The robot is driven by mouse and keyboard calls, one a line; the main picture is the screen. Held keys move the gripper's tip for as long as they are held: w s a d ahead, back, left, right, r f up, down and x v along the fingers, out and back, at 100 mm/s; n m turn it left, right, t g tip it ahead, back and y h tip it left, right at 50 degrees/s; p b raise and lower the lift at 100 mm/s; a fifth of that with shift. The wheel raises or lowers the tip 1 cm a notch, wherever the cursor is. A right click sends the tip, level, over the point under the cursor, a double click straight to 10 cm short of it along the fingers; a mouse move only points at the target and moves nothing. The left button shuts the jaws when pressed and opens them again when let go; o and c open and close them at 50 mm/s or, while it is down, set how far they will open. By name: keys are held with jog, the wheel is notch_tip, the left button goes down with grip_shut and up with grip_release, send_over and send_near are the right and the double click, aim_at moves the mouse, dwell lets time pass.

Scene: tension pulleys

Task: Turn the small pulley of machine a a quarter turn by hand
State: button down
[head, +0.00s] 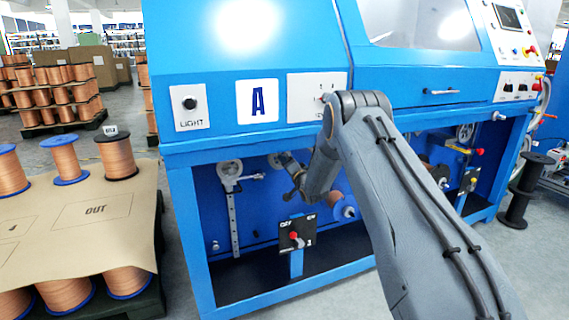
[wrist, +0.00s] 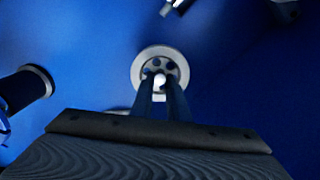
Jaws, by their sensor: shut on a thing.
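Machine a is the blue cabinet with the letter A plate (head: 258,101) on its front. In the wrist view the small pulley (wrist: 138,66) is a pale grey disc with round holes, on the blue back panel. The fingers hide the pulley's lower part. In the head view my arm reaches into the machine's open lower bay, and my wrist hides the grip there.
A pale wheel (head: 229,170) on a vertical scale stands left in the bay. A switch box (head: 297,235) with a red knob is below my wrist. Copper spools stand on a pallet (head: 100,208) at left. Grey floor lies between pallet and machine.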

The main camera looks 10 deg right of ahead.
jog(key=shift+f, duration=0.15)
jog(key=c, duration=1.7)
grip_release()
jog(key=p+v, duration=0.1)
jog(key=v, duration=0.7)
